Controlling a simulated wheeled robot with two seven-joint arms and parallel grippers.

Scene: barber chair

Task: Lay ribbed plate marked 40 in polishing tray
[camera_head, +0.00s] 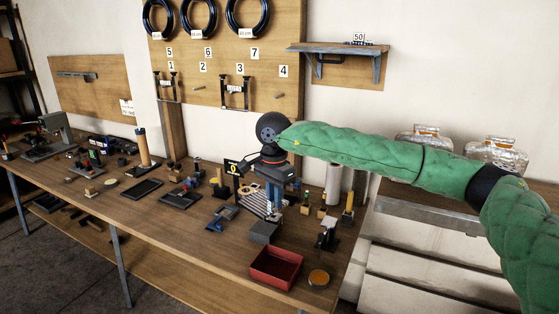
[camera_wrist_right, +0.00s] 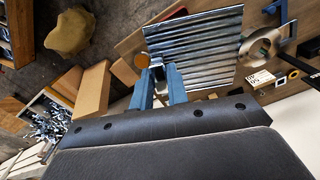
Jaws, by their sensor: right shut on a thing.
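The ribbed metal plate (camera_wrist_right: 200,48) fills the upper middle of the right wrist view, its silvery ridges side by side. My right gripper (camera_wrist_right: 158,75) is shut on it at one edge with its blue fingers. In the head view the plate (camera_head: 252,199) shows as a striped patch beside the right gripper (camera_head: 271,207), over the right part of the bench. I cannot read a 40 on it. Two flat black trays (camera_head: 142,188) (camera_head: 180,198) lie on the bench to the left; I cannot tell which tray is the polishing tray. My left gripper is not in view.
A red open bin (camera_head: 275,268) and an amber round dish (camera_head: 319,278) stand at the bench's near right end. A grey block (camera_head: 264,232) and blue tool (camera_head: 221,218) sit near the gripper. A tan cylinder (camera_head: 142,147) stands behind the trays.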

